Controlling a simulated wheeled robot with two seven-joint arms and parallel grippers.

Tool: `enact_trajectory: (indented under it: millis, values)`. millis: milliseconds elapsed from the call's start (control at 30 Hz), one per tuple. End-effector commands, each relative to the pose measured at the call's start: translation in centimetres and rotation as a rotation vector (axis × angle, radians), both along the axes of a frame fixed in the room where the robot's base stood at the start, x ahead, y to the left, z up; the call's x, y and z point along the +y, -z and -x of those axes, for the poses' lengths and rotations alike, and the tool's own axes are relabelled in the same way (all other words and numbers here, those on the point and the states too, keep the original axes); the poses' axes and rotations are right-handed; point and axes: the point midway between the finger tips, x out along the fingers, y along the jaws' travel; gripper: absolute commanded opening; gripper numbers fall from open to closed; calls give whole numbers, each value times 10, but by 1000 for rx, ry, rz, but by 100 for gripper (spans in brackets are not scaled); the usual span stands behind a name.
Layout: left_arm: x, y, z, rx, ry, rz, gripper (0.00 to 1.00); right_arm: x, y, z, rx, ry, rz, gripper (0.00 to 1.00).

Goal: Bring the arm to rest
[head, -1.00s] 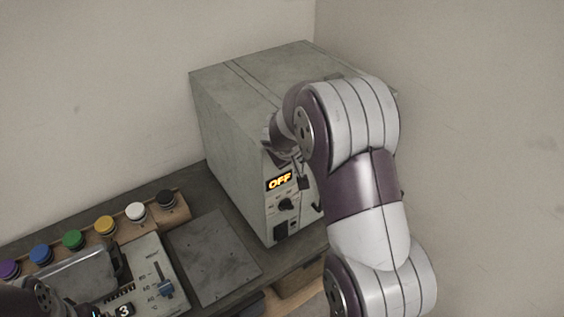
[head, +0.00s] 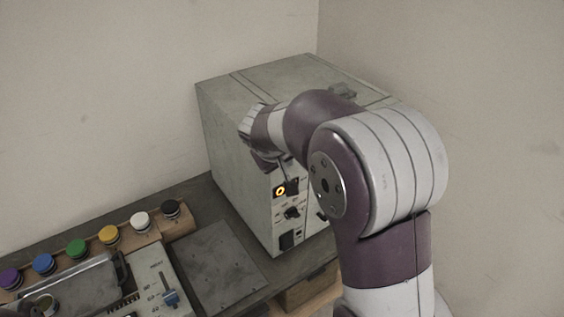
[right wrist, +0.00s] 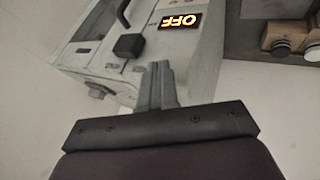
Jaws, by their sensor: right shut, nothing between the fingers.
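My right arm reaches in from the lower right of the head view, bent at the elbow. Its wrist is at the front of a grey-green cabinet (head: 232,130). My right gripper (right wrist: 158,82) is shut and empty in the right wrist view. Its fingers point towards the cabinet's front panel, which carries a black knob and a display (right wrist: 181,21) reading OFF, upside down there. In the head view the gripper partly hides this display (head: 281,190), leaving one lit letter; I cannot tell whether the fingers touch the panel. My left gripper is not in view.
Colored round buttons (head: 77,247) line a wooden rail at the left. A slider panel (head: 168,296) and a bare grey plate (head: 215,262) lie left of the cabinet. Walls stand behind and to the right.

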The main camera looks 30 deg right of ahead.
Motion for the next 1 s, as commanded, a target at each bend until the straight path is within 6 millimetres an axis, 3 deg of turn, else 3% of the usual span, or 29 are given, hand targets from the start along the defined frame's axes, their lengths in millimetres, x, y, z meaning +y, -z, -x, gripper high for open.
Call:
enact_trajectory:
  millis: [233, 767, 867, 1000]
  values:
    - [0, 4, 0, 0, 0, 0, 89, 8, -15, 7, 0, -2, 0, 0]
    - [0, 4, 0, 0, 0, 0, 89, 9, -15, 6, 5, -25, 7, 0]
    - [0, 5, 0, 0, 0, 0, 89, 32, 19, 24, 73, -95, -85, 0]
    - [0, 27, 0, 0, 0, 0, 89, 82, 105, 87, 203, -138, -290, 0]
